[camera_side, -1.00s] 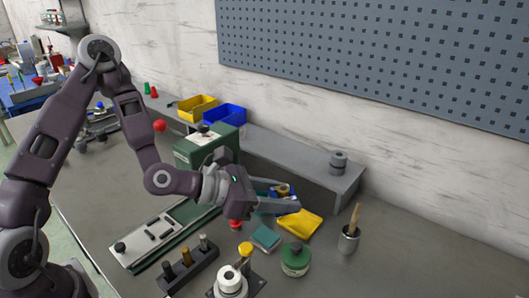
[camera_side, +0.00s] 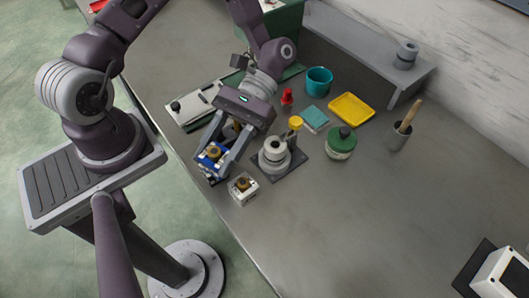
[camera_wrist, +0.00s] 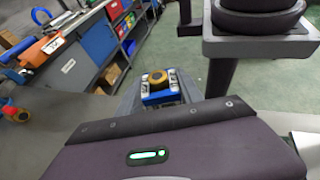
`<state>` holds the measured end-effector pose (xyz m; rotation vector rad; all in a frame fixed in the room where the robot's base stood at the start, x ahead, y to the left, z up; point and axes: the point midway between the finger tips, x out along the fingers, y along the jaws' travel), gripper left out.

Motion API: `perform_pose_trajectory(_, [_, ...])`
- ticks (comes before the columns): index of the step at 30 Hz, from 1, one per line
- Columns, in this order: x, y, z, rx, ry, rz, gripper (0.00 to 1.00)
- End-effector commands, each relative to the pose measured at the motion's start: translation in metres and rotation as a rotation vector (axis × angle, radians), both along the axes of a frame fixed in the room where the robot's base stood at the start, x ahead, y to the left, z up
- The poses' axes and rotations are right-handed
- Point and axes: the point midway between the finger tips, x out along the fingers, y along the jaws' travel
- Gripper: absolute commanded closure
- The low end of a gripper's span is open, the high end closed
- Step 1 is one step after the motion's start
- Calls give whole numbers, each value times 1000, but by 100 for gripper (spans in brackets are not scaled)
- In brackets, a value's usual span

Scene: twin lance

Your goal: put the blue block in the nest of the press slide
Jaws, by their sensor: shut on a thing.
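My gripper (camera_side: 211,162) is shut on the blue block (camera_side: 210,152), which has a dark and white top and a round yellow-orange knob. The block sits between the fingertips near the table's front edge; it also shows between the fingers in the wrist view (camera_wrist: 160,97). I cannot tell whether its underside touches anything. The green press (camera_side: 284,20) is at the top, partly cut off. A long pale plate (camera_side: 187,112), seemingly its slide, lies behind my gripper; my arm covers part of it, and I cannot make out the nest.
A white block (camera_side: 243,190) with a brass-coloured top stands just right of my gripper. A grey cylinder fixture (camera_side: 275,150) is beside it. A teal cup (camera_side: 319,81), yellow tray (camera_side: 351,108), green round container (camera_side: 341,142) and brush pot (camera_side: 397,138) stand further right.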

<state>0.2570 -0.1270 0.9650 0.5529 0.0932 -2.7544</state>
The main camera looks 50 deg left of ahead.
Motion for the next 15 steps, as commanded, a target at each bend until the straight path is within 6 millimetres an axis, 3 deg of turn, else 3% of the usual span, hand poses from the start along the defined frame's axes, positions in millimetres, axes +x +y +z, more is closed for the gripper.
perform_pose_trajectory(3, [-5,48,-3,9,-1,-387,100])
perform_pose_trajectory(8, [11,116,-6,11,2,-879,100])
perform_pose_trajectory(15, [73,206,3,7,9,-1567,100])
